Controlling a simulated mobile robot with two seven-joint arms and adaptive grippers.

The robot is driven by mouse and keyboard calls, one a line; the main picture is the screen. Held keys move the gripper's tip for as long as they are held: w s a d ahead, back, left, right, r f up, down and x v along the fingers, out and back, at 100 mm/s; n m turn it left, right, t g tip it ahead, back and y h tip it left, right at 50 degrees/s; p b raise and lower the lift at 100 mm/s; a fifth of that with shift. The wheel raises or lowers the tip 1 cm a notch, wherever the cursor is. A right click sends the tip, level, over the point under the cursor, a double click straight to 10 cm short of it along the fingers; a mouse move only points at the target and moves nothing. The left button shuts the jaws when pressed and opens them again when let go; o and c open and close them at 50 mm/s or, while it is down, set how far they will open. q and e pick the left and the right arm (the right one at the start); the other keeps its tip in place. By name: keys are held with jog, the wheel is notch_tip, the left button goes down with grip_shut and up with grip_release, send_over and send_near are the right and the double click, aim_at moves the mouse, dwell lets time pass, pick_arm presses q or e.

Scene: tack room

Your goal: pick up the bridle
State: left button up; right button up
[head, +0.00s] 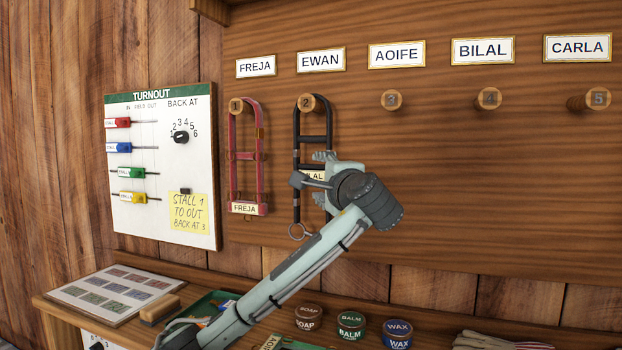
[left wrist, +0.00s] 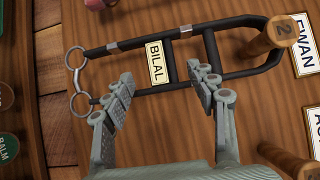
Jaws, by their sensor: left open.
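A black bridle (head: 297,140) hangs on peg 2 (head: 308,103), under the EWAN nameplate, and its tag reads BILAL. In the left wrist view the bridle (left wrist: 130,45) shows its metal rings and the BILAL tag (left wrist: 157,62). My left gripper (head: 318,178) is in front of it and hides part of its lower half in the head view. In the left wrist view the open fingers (left wrist: 162,80) stand apart at either side of the tag, near the bridle's lower strap. I cannot tell whether they touch it. My right gripper is in neither view.
A red bridle (head: 233,160) tagged FREJA hangs on peg 1, close on the left. Pegs 3 (head: 391,99), 4 (head: 488,98) and 5 (head: 597,98) are bare. A turnout board (head: 160,215) hangs further left. Soap, balm (head: 351,325) and wax tins stand on the shelf below.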

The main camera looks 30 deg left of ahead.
aim_at(315, 173)
pick_arm(q)
jog(key=p+x, duration=0.1)
jog(key=x, duration=0.5)
jog(key=shift+w, duration=0.15)
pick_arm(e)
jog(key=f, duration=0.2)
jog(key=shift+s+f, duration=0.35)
pick_arm(q)
jog(key=shift+c, duration=0.3)
grip_shut()
jog(key=shift+r, duration=0.15)
